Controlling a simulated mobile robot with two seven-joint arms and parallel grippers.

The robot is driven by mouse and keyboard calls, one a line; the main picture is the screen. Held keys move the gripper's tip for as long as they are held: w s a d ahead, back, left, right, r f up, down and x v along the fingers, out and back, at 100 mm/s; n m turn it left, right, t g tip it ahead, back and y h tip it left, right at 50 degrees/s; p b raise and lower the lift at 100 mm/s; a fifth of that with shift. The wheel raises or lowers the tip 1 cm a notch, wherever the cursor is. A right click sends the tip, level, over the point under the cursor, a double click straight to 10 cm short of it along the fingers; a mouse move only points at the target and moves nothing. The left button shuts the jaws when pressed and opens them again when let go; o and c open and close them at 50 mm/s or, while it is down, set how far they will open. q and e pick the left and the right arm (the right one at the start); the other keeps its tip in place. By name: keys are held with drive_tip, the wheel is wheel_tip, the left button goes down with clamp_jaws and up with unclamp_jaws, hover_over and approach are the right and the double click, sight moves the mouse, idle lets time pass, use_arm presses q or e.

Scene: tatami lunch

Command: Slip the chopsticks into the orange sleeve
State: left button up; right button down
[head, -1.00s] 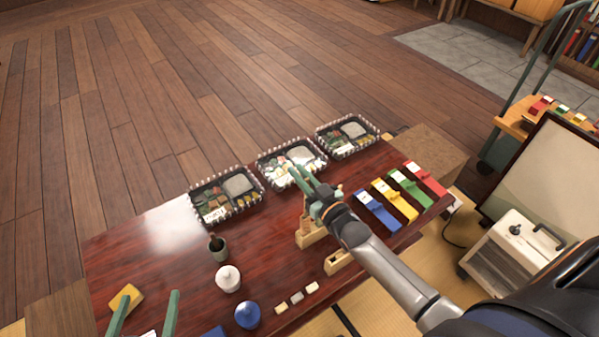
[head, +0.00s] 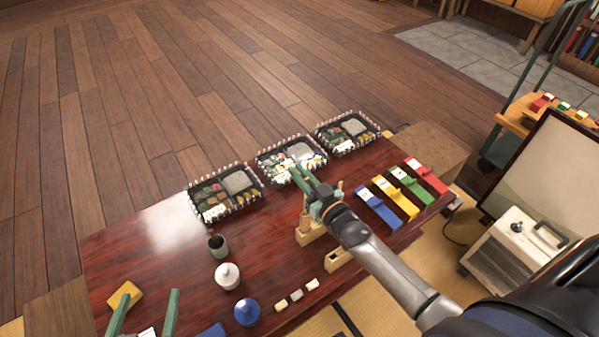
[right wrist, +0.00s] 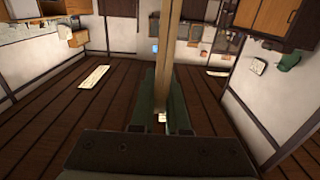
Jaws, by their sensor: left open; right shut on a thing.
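My right gripper (head: 298,172) reaches over the table near the middle lunch box. In the right wrist view its green fingers (right wrist: 165,98) are shut on pale wooden chopsticks (right wrist: 168,45), which point away from the palm. In the head view the chopsticks are too hidden to make out. A small orange-brown upright piece (head: 305,222), seemingly the orange sleeve, stands at a wooden stand (head: 312,238) just below the gripper, partly covered by it. I cannot tell whether the chopsticks touch it. My left gripper (head: 148,296) is open and empty at the near left of the table.
Three lunch boxes (head: 188,203) line the table's far edge. Blue, yellow, green and red sleeve-like strips (head: 377,207) lie at the right. A dark green cup (head: 219,248), a white lidded pot (head: 228,277) and a blue one (head: 247,312) stand left of centre.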

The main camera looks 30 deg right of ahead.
drive_tip(key=shift+f+b, duration=0.65)
drive_tip(key=shift+f, duration=0.25)
drive_tip(key=shift+c, duration=1.8)
unclamp_jaws()
drive_tip(key=shift+s, duration=0.1)
drive_tip(key=s+d+p, duration=0.1)
drive_tip(key=s+p, duration=0.2)
drive_tip(key=s, duration=0.9)
drive_tip(key=shift+d, duration=0.35)
drive_tip(key=shift+s, duration=0.1)
